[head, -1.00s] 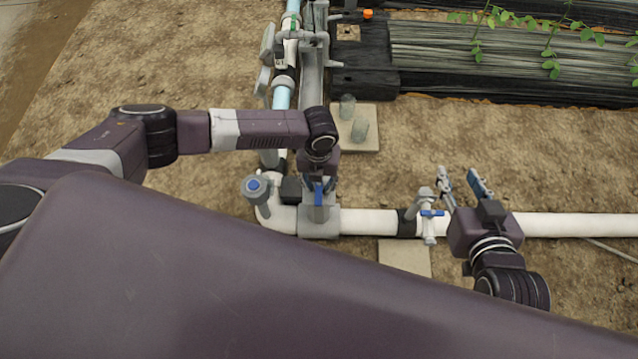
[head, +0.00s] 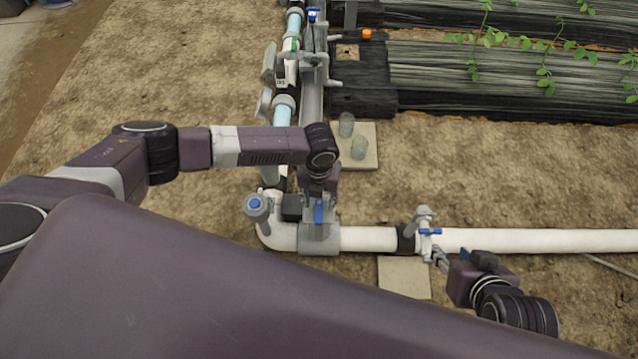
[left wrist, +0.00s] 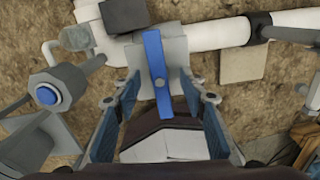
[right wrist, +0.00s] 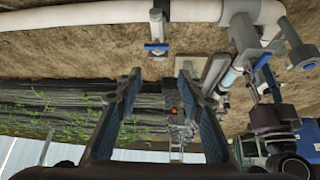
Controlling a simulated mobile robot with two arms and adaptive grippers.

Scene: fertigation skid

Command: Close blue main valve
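The blue main valve handle (head: 319,210) is a flat lever on a grey valve body (head: 320,240) at the pipe corner. In the left wrist view the blue handle (left wrist: 157,72) lies nearly lengthwise in the picture, with its lower end between my fingers. My left gripper (head: 318,190) is just above the handle; the left wrist view shows its fingers (left wrist: 160,98) spread, with gaps on both sides of the handle. My right gripper (head: 440,258) is near the smaller blue-handled valve (head: 430,231). Its fingers (right wrist: 158,78) are apart and empty in the right wrist view.
A white pipe (head: 540,240) runs right from the corner. A round grey fitting with a blue cap (head: 256,204) stands left of the valve. Bare soil (head: 480,165) lies open behind the right pipe.

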